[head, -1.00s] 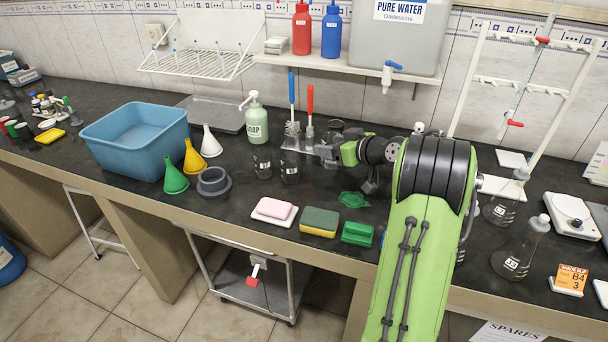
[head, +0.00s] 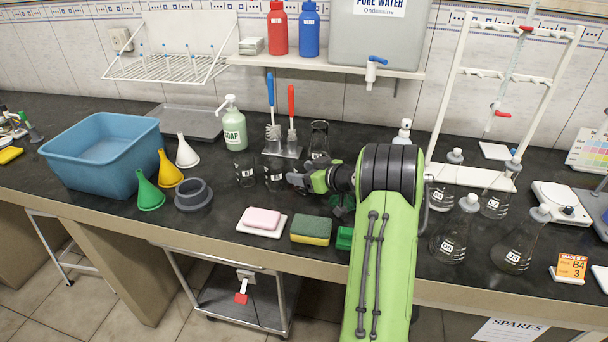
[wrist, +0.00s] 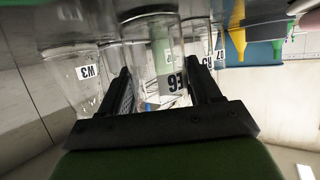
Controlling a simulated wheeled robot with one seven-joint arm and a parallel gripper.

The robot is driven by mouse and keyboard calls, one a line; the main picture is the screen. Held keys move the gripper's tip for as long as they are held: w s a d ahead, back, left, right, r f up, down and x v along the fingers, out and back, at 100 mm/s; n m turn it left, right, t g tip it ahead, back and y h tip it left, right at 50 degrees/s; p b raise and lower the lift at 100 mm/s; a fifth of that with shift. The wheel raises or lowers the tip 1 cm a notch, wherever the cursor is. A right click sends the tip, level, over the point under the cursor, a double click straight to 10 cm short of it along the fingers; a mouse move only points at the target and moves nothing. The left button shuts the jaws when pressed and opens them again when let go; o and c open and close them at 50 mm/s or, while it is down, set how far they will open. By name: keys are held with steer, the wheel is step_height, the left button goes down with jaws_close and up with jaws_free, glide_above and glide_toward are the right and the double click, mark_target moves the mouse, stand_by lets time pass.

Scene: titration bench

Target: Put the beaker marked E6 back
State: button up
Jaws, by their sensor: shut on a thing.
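The beaker marked E6 (wrist: 168,75) is clear glass with a white label. In the wrist view it stands between the two fingers of my gripper (wrist: 160,95), which is shut on it. In the head view my gripper (head: 292,181) points left at a clear beaker (head: 273,174) with a label too small to read, likely the same one. Whether its base touches the bench I cannot tell.
A beaker marked W3 (wrist: 88,74) is close beside E6. Another clear beaker (head: 245,171) stands to the left in the head view. The brush stand (head: 284,151) is behind; the pink soap (head: 262,218) and sponge (head: 311,229) are in front.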

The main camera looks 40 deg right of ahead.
steer(key=shift+f, duration=0.1)
steer(key=o, duration=1.2)
